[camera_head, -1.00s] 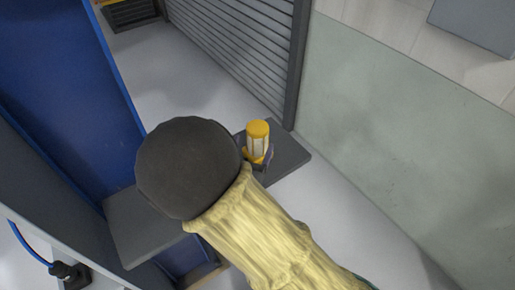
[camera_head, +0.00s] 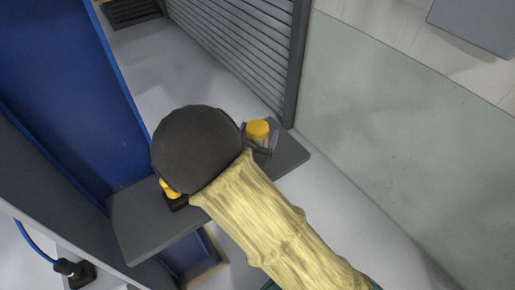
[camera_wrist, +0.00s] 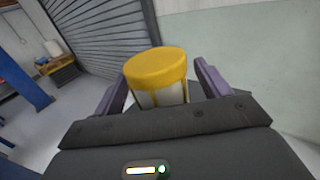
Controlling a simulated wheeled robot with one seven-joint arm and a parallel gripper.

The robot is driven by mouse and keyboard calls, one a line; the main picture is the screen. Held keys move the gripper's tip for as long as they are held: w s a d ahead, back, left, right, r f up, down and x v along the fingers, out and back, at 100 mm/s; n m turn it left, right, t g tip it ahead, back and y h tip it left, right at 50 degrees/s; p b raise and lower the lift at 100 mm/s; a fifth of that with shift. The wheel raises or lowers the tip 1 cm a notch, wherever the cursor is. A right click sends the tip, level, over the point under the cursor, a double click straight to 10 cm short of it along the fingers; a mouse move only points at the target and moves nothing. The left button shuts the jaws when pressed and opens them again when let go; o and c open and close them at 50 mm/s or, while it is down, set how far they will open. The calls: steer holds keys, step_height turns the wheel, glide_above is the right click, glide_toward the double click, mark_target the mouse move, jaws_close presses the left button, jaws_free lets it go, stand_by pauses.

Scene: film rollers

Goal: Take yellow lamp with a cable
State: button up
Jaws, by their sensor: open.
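The yellow lamp (camera_head: 258,130) stands upright on a dark grey shelf (camera_head: 140,222); my arm hides its lower part in the head view. In the wrist view the lamp (camera_wrist: 155,68) shows its yellow cap and pale body. My gripper (camera_wrist: 160,86) is open, with one purple finger on each side of the lamp and nothing clamped. The lamp is between the fingers, with visible gaps. No cable can be made out.
Another yellow and black object (camera_head: 172,190) sits on the shelf, partly hidden by my arm. A blue panel (camera_head: 60,90) rises at the left. A grey shutter (camera_head: 245,40) and a pale green wall (camera_head: 400,130) are behind and to the right.

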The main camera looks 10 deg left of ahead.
jaws_close()
stand_by(0.3)
steer(key=shift+r, duration=0.15)
step_height(320, 180, up, 10)
steer(key=shift+f, duration=0.1)
stand_by(0.4)
stand_by(0.4)
